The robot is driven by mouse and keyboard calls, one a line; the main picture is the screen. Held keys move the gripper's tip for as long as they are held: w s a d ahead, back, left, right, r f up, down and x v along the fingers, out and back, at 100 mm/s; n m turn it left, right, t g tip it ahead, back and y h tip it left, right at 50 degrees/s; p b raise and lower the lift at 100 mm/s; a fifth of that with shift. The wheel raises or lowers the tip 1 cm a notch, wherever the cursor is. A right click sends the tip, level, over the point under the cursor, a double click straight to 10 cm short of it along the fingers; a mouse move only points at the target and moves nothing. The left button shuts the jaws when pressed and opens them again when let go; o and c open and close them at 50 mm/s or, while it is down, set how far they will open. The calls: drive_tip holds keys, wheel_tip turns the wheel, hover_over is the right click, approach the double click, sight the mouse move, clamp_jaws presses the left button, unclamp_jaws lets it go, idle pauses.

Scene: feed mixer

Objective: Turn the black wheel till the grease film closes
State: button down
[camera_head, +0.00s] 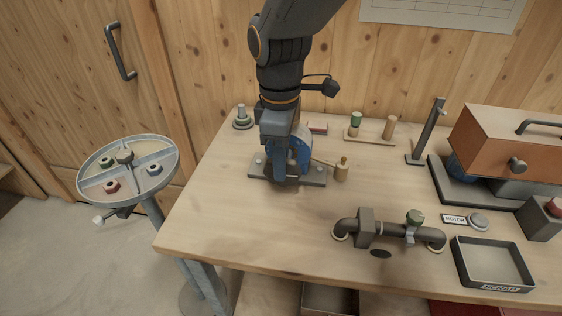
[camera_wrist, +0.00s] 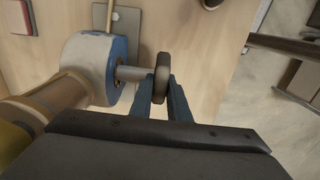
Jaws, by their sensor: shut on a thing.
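The black wheel (camera_wrist: 162,75) shows edge-on in the wrist view, on a short grey shaft (camera_wrist: 133,73) from a blue and white housing (camera_wrist: 93,52). My gripper (camera_wrist: 160,90) is shut on the wheel, one blue finger on each side of its rim. In the head view my gripper (camera_head: 280,168) points down at the blue housing (camera_head: 302,150) on its grey base plate (camera_head: 314,176). The wheel is hidden there behind my gripper. I cannot make out the grease film in either view.
A pipe with a valve (camera_head: 392,230), a dark tray (camera_head: 492,264) and an orange-brown machine (camera_head: 510,140) are further right. A round stand (camera_head: 128,178) with several knobs is left. The front left tabletop is clear.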

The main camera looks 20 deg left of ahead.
drive_tip(key=p, duration=0.1)
drive_tip(key=h+p, duration=0.1)
drive_tip(key=shift+s+a+r+h+p, duration=0.1)
drive_tip(key=shift+s+a+h+p, duration=0.05)
drive_tip(key=shift+a+h+p, duration=0.15)
drive_tip(key=shift+f+h+p, duration=0.2)
drive_tip(key=shift+h+p, duration=0.55)
drive_tip(key=shift+h, duration=0.05)
drive_tip(key=c, duration=1.7)
unclamp_jaws()
drive_tip(key=shift+b+v, duration=0.95)
drive_tip(key=shift+v, duration=2.95)
drive_tip(key=shift+s+a, duration=0.1)
